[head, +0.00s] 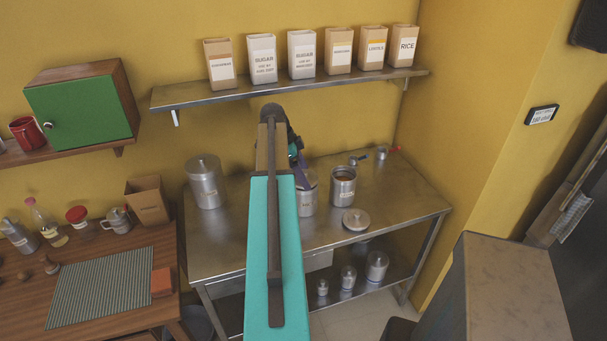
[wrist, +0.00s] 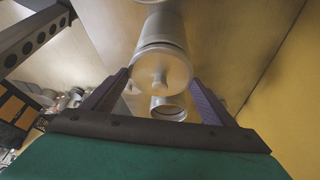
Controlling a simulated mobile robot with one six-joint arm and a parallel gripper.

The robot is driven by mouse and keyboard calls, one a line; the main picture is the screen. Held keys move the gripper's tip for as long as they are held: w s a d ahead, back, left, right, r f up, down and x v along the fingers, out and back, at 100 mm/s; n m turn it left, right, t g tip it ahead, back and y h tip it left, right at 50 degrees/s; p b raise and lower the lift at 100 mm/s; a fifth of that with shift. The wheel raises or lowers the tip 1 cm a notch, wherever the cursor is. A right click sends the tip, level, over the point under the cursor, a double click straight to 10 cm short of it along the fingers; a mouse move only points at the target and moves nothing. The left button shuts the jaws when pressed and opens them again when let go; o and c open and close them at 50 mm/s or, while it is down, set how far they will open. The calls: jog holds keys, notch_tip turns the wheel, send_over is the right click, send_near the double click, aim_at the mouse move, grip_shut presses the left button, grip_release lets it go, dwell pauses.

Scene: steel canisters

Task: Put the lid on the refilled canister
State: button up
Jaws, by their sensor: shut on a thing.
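A steel canister with a label (head: 307,203) stands on the steel table, partly hidden behind my arm. My gripper (wrist: 160,76) is shut on a round steel lid (wrist: 150,66) with a knob, its purple fingers on either side of the rim. The lid is at the top of this canister; a dark line shows under its edge, and I cannot tell whether it is fully seated. To the right stands an open canister (head: 343,190) with brownish contents near its rim; it also shows in the wrist view (wrist: 168,114). A loose lid (head: 356,219) lies flat in front of it.
A large lidded canister (head: 206,183) stands at the table's left. Small scoops (head: 381,152) lie at the back right. Several small canisters (head: 348,278) stand on the lower shelf. A wall shelf (head: 290,90) holding cartons hangs above. The table's front right is clear.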

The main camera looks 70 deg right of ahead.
dwell(0.4)
jog(key=o, duration=1.1)
jog(key=shift+r, duration=0.2)
jog(key=shift+r+p, duration=1.5)
jog(key=shift+r, duration=1.85)
grip_shut()
jog(key=shift+f+b, duration=1.3)
jog(key=shift+f, duration=1)
